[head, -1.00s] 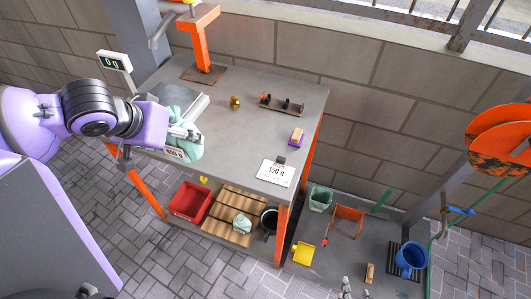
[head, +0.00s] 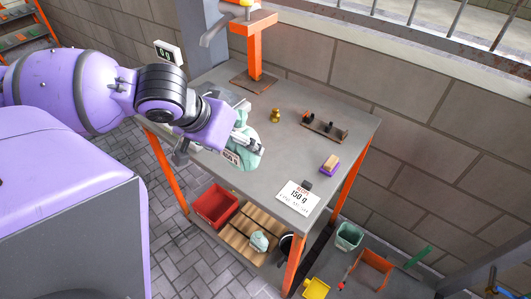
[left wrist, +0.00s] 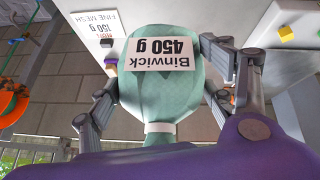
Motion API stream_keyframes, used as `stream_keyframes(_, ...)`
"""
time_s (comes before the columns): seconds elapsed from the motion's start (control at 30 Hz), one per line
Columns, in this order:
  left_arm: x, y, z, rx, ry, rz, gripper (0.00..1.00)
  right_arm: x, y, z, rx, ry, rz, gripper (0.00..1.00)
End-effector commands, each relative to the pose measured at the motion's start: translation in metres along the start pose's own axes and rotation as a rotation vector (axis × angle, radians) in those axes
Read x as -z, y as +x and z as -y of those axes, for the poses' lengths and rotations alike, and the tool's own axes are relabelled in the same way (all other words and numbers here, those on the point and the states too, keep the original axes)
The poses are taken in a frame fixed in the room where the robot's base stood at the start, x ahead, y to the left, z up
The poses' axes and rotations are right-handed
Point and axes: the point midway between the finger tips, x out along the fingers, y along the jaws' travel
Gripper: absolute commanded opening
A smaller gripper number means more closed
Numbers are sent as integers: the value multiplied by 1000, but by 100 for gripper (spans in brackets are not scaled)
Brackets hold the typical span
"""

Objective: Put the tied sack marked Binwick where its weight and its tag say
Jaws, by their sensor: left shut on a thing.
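The pale green tied sack (head: 248,155) hangs in my left gripper (head: 243,141) over the front of the grey worktable (head: 225,172). In the left wrist view the sack (left wrist: 160,95) sits between both fingers of the gripper (left wrist: 163,62). A white card on the table (head: 298,197) reads "150 g", with "FINE MESH" legible in the left wrist view (left wrist: 103,30). A display (head: 167,50) at the table's back left appears to read 0 g. My right gripper is out of view.
A brass weight (head: 275,115), a wooden rack (head: 324,127) and a brush-like block (head: 330,163) stand on the table. Below are a red bin (head: 213,205), slatted boards (head: 240,228) bearing another pale sack (head: 259,242), and a black bucket (head: 285,244). A green bin (head: 348,236) stands right.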

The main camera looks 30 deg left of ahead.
Motion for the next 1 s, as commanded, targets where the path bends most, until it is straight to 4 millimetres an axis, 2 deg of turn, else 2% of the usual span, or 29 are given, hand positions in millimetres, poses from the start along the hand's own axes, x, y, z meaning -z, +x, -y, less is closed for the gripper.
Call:
stream_keyframes(0.03,5,16,2,3,4,3,24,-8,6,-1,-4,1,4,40)
stream_keyframes(0.13,19,37,3,3,4,2,24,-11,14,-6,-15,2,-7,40)
stream_keyframes(0.2,18,56,5,2,2,7,24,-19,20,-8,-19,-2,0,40)
stream_keyframes(0.33,23,82,7,0,1,2,24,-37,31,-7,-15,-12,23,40)
stream_keyframes(0.47,28,93,8,0,0,-1,24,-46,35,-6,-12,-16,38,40)
stream_keyframes(0.7,31,106,10,-1,1,-4,24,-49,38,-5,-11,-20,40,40)
stream_keyframes(0.87,17,126,13,-1,-1,-1,24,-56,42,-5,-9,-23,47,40)
stream_keyframes(1.0,16,127,14,-1,1,-6,24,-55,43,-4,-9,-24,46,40)
